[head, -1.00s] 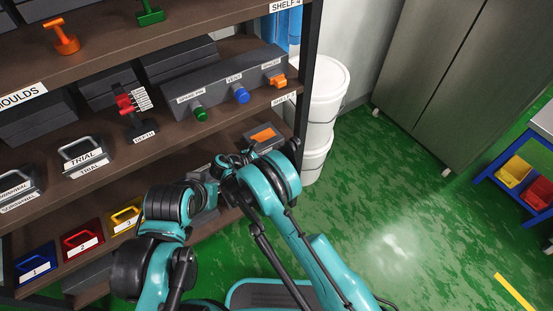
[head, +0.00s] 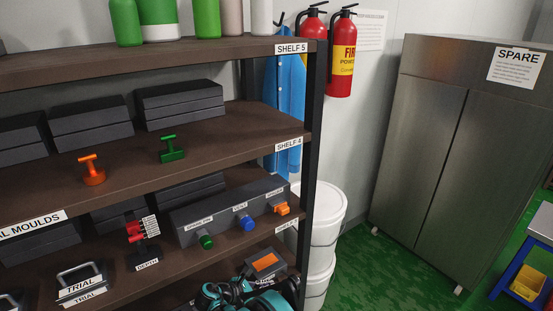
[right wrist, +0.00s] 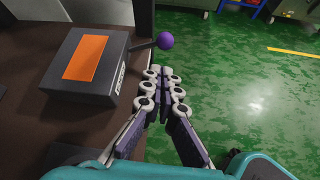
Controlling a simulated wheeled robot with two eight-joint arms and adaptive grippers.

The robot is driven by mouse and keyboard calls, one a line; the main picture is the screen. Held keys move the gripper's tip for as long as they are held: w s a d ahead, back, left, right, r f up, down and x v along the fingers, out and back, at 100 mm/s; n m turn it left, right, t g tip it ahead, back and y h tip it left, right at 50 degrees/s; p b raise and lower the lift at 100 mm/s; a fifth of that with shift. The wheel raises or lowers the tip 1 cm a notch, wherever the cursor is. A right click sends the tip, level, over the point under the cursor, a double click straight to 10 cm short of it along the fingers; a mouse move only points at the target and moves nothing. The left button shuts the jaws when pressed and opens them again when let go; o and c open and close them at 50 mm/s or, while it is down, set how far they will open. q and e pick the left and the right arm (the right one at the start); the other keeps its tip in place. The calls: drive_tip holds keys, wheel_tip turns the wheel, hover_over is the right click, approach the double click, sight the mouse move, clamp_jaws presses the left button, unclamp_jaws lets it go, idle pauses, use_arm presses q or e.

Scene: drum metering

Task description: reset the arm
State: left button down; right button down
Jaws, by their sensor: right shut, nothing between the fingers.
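My right gripper (right wrist: 160,82) is shut and empty in the right wrist view. Its fingertips are just off the front edge of a brown shelf, over the green floor. A dark box (right wrist: 85,62) with an orange top panel and a purple ball-ended lever (right wrist: 165,41) stands on that shelf, just beyond and left of the fingertips. I cannot tell whether the fingers touch the lever. The same box (head: 265,264) shows low in the head view, above teal parts of my arm. My left gripper is not in view.
Shelf 4 (head: 225,143) holds moulds and orange and green handled tools. Below it is a grey panel (head: 222,211) with green, blue and orange knobs. White drums (head: 322,222) stand right of the rack. A metal cabinet (head: 420,150) stands farther right, with open floor before it.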

drive_tip(key=s+d+r+m+g+y, duration=0.1)
drive_tip(key=s+d+r+m+y, duration=0.15)
drive_tip(key=d+r+m, duration=0.4)
drive_tip(key=s+d+r+m+g+y, duration=0.1)
drive_tip(key=s+d+r+m+y, duration=0.15)
drive_tip(key=d+r, duration=0.7)
drive_tip(key=s+d+r+m+t+y, duration=0.1)
drive_tip(key=s+d+r+m+y, duration=0.1)
drive_tip(key=s+m, duration=0.5)
drive_tip(key=s+d+r+m+y, duration=0.2)
drive_tip(key=s+m, duration=0.6)
drive_tip(key=s, duration=0.7)
drive_tip(key=shift+s+d+r+t, duration=0.35)
drive_tip(key=shift+d+r+t, duration=0.05)
drive_tip(key=shift+d+r, duration=0.55)
